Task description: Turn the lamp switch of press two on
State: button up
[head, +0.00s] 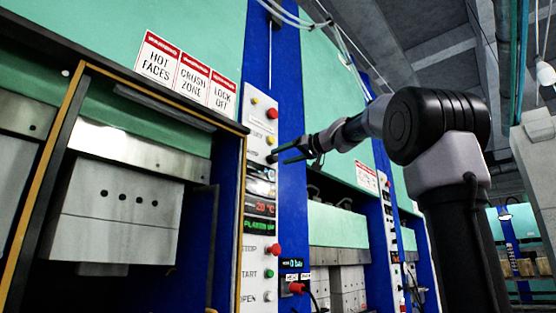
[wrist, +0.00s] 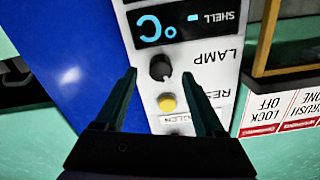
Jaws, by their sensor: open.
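The black lamp switch knob (wrist: 160,68) is on a white control panel (wrist: 210,95) beside an upside-down LAMP label in the wrist view. Its pointer setting is too small to tell. My gripper (wrist: 159,75) is open and empty, its two dark fingertips appearing on either side of the knob. Whether they touch it, I cannot tell. In the head view my gripper (head: 279,154) reaches left to the upper part of the tall panel (head: 261,180) on the near press, largely hiding the knob there. No press number is readable.
A yellow button (wrist: 167,102) sits close to the knob, between my fingers. Red and green buttons and lit displays (head: 260,207) line the panel. Warning signs (head: 187,75) are on the near press. Another press (head: 337,225) stands farther right. A red connector (head: 296,287) is low down.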

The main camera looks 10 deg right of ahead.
aim_at(275, 158)
jog(key=shift+x, duration=1.55)
jog(key=shift+a, duration=0.1)
jog(key=shift+c, duration=0.3)
grip_shut()
jog(key=shift+m, duration=0.3)
jog(key=m, duration=0.5)
jog(key=shift+s+m, duration=0.1)
jog(key=shift+m, duration=0.2)
jog(key=m, duration=0.5)
jog(key=shift+m, duration=0.3)
